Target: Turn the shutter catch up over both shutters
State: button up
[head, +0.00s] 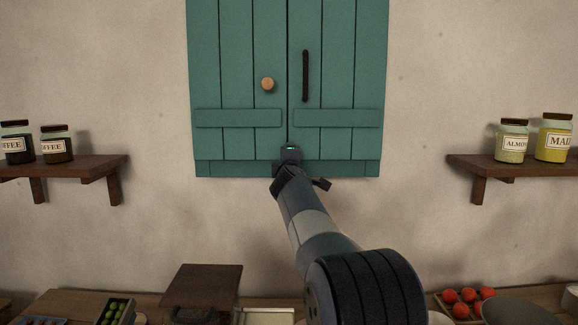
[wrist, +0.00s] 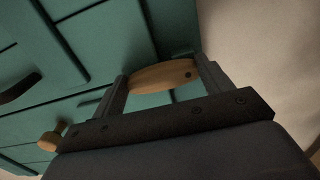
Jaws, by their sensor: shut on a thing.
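The two teal shutters (head: 237,60) are closed side by side on the wall, and they fill the left of the wrist view (wrist: 90,50). The wooden shutter catch (wrist: 160,76) shows in the wrist view near the shutters' lower edge, with a dark pin near its right end. My gripper (head: 290,152) is at the bottom of the seam between the shutters in the head view and hides the catch there. In the wrist view my gripper's fingers (wrist: 162,84) are shut on the catch, one at each side of it. I cannot tell the catch's exact angle to the seam.
The left shutter has a round wooden knob (head: 267,84), the right a black handle (head: 306,76). Shelves with jars stand out at left (head: 70,167) and right (head: 510,162). A cluttered wooden counter (head: 70,300) runs below. The wall under the shutters is clear.

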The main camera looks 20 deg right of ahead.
dwell(0.4)
jog(key=o, duration=1.4)
jog(key=b+v, duration=0.4)
jog(key=v, duration=0.6)
jog(key=shift+s, duration=0.4)
jog(key=shift+w, duration=0.1)
jog(key=p+x, duration=0.4)
jog(key=x, duration=0.6)
jog(key=shift+w, duration=0.35)
jog(key=shift+s, duration=0.1)
